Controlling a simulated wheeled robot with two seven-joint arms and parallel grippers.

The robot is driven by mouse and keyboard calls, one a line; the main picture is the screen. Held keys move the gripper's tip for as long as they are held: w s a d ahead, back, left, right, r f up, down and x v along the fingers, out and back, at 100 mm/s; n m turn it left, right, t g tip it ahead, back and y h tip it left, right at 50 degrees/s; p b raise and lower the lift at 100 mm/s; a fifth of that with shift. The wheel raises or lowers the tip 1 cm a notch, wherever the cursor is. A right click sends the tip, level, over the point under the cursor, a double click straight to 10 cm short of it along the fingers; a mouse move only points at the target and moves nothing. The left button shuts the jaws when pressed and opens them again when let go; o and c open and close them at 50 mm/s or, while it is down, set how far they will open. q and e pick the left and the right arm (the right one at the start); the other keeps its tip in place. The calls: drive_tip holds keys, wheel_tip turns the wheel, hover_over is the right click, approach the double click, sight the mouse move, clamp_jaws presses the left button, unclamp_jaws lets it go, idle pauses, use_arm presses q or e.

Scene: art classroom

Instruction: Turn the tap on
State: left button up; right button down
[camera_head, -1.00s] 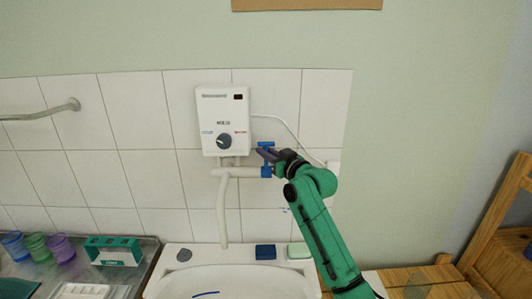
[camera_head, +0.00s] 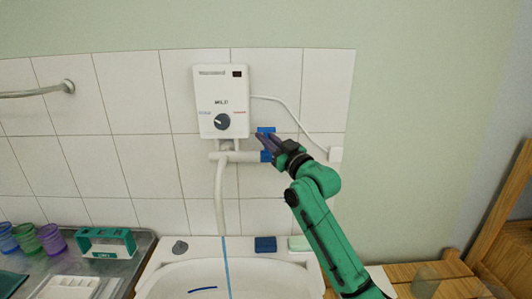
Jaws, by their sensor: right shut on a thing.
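The tap is a white pipe fitting (camera_head: 226,157) under the white water heater (camera_head: 221,102), with a long spout (camera_head: 219,195) hanging down over the sink. Its blue handle (camera_head: 266,131) sits at the right end of the pipe, with a blue collar below it. My right gripper (camera_head: 265,141) reaches in from the lower right and is shut on the blue handle, its dark fingers covering part of it. A thin blue stream of water (camera_head: 227,265) runs from the spout into the sink (camera_head: 255,277). My left gripper is out of view.
A blue sponge (camera_head: 265,244) and a pale green soap bar (camera_head: 299,243) lie on the sink's back ledge. Coloured cups (camera_head: 51,238) and a green holder (camera_head: 105,242) stand on the metal counter at left.

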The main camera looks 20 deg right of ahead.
drive_tip(key=shift+s+f+y+b, duration=0.15)
drive_tip(key=shift+f+y+b, duration=0.15)
drive_tip(key=shift+f, duration=0.1)
drive_tip(key=shift+a+r+n, duration=0.1)
drive_tip(key=shift+r+n, duration=0.2)
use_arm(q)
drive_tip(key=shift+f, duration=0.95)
use_arm(e)
drive_tip(key=c, duration=0.9)
unclamp_jaws()
drive_tip(key=shift+s, duration=0.1)
use_arm(q)
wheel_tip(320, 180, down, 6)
drive_tip(key=b, duration=0.5)
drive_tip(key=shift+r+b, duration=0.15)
drive_tip(key=shift+b, duration=0.15)
use_arm(e)
drive_tip(key=v, duration=1.4)
drive_tip(key=shift+s+f, duration=0.25)
